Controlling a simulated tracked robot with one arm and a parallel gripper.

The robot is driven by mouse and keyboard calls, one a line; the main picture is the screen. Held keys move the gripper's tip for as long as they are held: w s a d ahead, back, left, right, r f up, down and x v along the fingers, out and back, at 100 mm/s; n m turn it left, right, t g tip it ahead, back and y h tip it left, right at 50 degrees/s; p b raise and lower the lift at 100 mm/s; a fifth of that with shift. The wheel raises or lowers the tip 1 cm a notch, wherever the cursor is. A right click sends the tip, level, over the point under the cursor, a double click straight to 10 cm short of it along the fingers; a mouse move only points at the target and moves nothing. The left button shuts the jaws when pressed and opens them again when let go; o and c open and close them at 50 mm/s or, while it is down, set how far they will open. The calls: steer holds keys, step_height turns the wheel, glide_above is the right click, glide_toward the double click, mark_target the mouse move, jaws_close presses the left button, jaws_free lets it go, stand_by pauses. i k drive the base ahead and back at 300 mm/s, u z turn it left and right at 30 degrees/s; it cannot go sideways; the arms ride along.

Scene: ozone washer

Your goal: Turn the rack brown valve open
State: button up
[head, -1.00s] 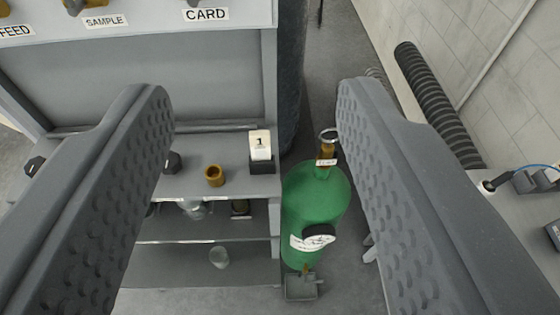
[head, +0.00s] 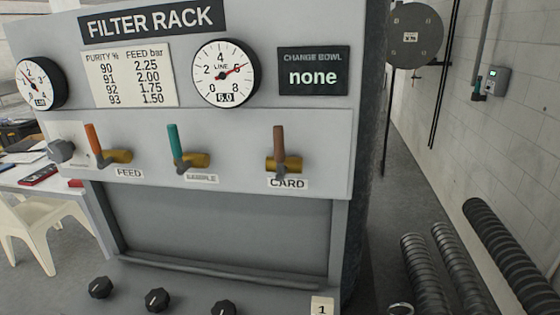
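The brown valve (head: 279,148) is on the right of the filter rack's front panel, above the label CARD (head: 288,183). Its brown lever stands upright over a brass body. The filter rack (head: 225,120) is a grey cabinet that fills the left and middle of the head view. My gripper does not show in the current view, so I cannot see where its fingers are relative to the valve.
An orange lever (head: 94,139) and a teal lever (head: 175,143) stand left of the brown one. Dials (head: 225,74) are above, black knobs (head: 157,300) below. Ribbed black hoses (head: 505,245) lie along the right wall. Grey floor (head: 390,185) shows right of the rack.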

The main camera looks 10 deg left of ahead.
mark_target(278, 132)
steer(key=z, duration=0.65)
steer(key=k, duration=0.8)
steer(key=u, duration=0.7)
steer(key=i, duration=1)
steer(key=z, duration=0.05)
